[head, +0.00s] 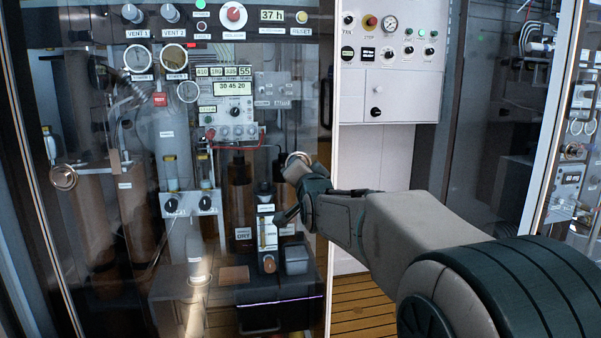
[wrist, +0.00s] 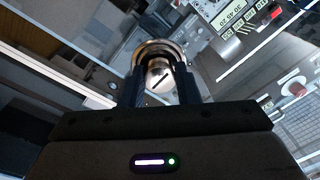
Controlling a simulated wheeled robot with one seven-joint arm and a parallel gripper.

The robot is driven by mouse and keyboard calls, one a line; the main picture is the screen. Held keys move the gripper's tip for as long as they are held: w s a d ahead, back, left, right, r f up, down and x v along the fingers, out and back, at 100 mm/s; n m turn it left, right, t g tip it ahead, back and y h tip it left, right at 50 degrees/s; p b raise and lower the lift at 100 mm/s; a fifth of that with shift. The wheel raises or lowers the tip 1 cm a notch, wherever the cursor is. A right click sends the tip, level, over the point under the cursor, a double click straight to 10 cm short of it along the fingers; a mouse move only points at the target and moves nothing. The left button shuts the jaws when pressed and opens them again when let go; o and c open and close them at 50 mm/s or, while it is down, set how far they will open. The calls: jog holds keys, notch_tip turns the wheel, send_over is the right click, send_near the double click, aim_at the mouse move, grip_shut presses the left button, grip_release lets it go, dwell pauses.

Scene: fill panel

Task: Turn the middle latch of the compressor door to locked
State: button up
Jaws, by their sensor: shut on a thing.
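The compressor door (head: 105,225) is a large glass door in a metal frame, and it stands in front of the panel equipment. The latch (head: 297,159) is a round metal knob at the right edge of the glass. My gripper (head: 290,172) reaches it from the right and is shut on it. In the wrist view, the latch (wrist: 160,80) shows as a round metal disc with a dark slot, between the two dark fingers of my gripper (wrist: 163,88). The fingers and my arm hide part of the latch in the head view.
Another round metal knob (head: 64,177) sits on the left side of the glass. A white control cabinet (head: 390,85) with a gauge and buttons stands right of the door. A second glass door frame (head: 550,130) is at the far right. Wooden slat floor (head: 360,300) shows below.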

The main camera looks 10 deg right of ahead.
jog(key=shift+f, duration=0.1)
jog(key=o, duration=1)
jog(key=shift+c, duration=0.2)
jog(key=s+p, duration=0.1)
jog(key=s, duration=1.2)
jog(key=shift+s+f+p, duration=0.4)
